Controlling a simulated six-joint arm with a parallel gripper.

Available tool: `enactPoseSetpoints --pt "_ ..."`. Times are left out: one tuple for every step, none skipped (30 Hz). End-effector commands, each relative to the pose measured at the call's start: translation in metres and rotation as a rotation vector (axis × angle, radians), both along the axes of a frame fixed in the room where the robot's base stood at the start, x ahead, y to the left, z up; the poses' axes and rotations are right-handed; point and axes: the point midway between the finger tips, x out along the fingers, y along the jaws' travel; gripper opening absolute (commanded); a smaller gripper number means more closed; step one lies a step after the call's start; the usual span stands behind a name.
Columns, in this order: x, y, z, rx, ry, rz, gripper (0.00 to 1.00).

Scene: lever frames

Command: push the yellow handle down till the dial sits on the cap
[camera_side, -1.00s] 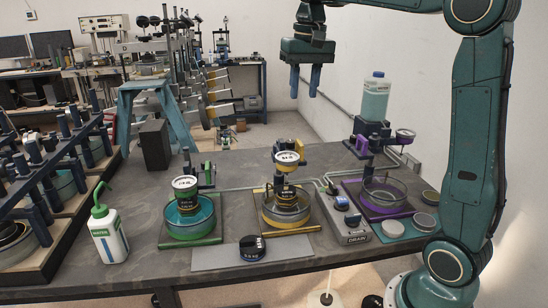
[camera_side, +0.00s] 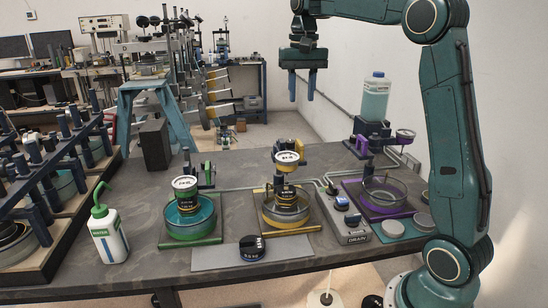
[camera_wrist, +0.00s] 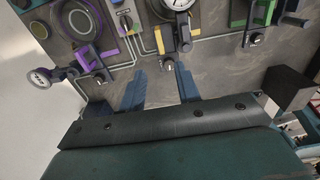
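The yellow-marked station stands mid-bench in the side view, on a yellow base (camera_side: 298,230). Its round white dial (camera_side: 288,157) is above a dark labelled cylinder in a clear dish; I cannot tell whether dial and cylinder touch. In the wrist view a yellow part (camera_wrist: 185,40) shows beside the dial (camera_wrist: 176,4), which the top edge cuts off. The cap is not clearly made out. My gripper (camera_side: 301,94) points down, high above the bench's far side, its two blue fingers apart and empty.
A green station (camera_side: 190,226) with its own dial is left of the yellow one. A purple station (camera_side: 384,205) is to the right, beside a drain box (camera_side: 347,222). A green-topped bottle (camera_side: 106,230) stands front left. A water bottle (camera_side: 375,98) stands at the back right.

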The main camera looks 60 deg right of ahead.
Motion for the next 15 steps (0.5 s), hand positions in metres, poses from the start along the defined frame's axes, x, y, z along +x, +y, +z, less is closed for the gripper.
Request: enactPoseSetpoints --pt "-0.001 0.0 -0.005 0.001 0.003 0.0 0.33" --pt "-0.001 0.0 -0.008 0.001 0.002 0.0 0.33" --pt "-0.001 0.0 -0.012 0.001 0.003 0.0 0.33" --pt "-0.001 0.0 -0.016 0.001 0.003 0.0 0.33" --pt "-0.001 0.0 -0.02 0.001 0.002 0.0 0.33" --pt "-0.001 0.0 -0.025 0.002 0.004 0.0 0.33" --pt "-0.001 0.0 -0.029 0.001 0.003 0.0 0.33" --pt "-0.001 0.0 -0.033 0.001 0.003 0.0 0.33" --pt "-0.001 0.0 -0.038 0.001 0.003 0.0 0.33" --pt "-0.001 0.001 -0.042 0.001 0.003 0.0 0.33" --pt "-0.001 0.001 -0.047 0.002 0.004 0.0 0.33" --pt "-0.001 0.0 -0.053 0.001 0.003 0.0 0.33" --pt "-0.001 0.0 -0.057 0.002 0.004 0.0 0.33" --pt "-0.001 0.0 -0.062 0.001 0.003 0.0 0.33" --pt "-0.001 0.001 -0.068 0.001 0.003 0.0 0.33"
